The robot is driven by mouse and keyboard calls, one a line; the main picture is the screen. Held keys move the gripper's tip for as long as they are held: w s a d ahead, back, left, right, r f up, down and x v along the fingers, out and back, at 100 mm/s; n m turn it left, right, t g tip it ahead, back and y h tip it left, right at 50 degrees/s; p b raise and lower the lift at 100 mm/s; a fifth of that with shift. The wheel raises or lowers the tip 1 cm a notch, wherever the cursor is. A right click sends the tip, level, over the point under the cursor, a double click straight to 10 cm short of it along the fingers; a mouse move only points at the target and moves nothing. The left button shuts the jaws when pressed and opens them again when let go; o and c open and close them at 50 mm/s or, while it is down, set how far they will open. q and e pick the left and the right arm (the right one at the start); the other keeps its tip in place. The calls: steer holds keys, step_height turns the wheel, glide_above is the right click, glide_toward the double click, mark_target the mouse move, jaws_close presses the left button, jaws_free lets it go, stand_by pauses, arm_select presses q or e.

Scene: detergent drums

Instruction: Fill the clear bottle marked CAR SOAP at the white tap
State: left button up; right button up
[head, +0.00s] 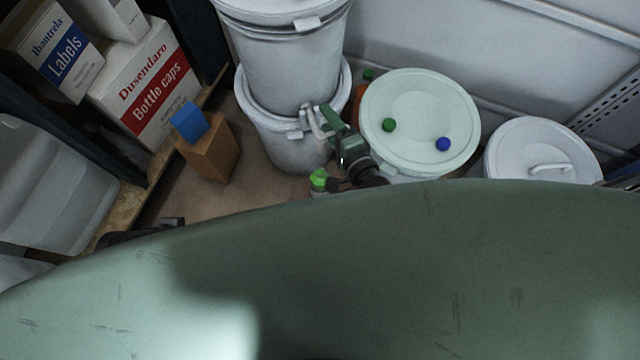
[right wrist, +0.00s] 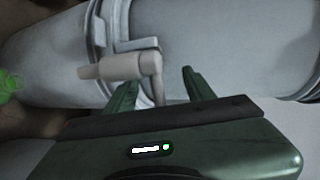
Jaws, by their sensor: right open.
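The white tap (head: 312,122) sticks out from the lower white drum (head: 290,145) of a stack. In the right wrist view the tap (right wrist: 115,68) has a spout pointing left and an arm bending down between my fingers. My right gripper (head: 326,116) is open around that arm; whether a finger touches it I cannot tell. It also fills the right wrist view (right wrist: 158,80). A bright green top (head: 318,178) shows below the tap; its body is mostly hidden. No CAR SOAP marking is readable. A dark part (head: 172,222), perhaps my left gripper, peeks over my body.
A smaller white lidded drum (head: 541,155) stands right.

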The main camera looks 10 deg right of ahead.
steer(key=shift+s, duration=0.1)
arm_select(q)
steer(key=shift+w+f+p, duration=0.2)
steer(key=shift+f+p, duration=0.15)
steer(key=shift+f, duration=0.25)
arm_select(e)
steer(key=v, duration=0.4)
steer(key=shift+a, duration=0.1)
arm_select(q)
steer(key=shift+w, duration=0.1)
arm_select(e)
steer(key=shift+s, duration=0.15)
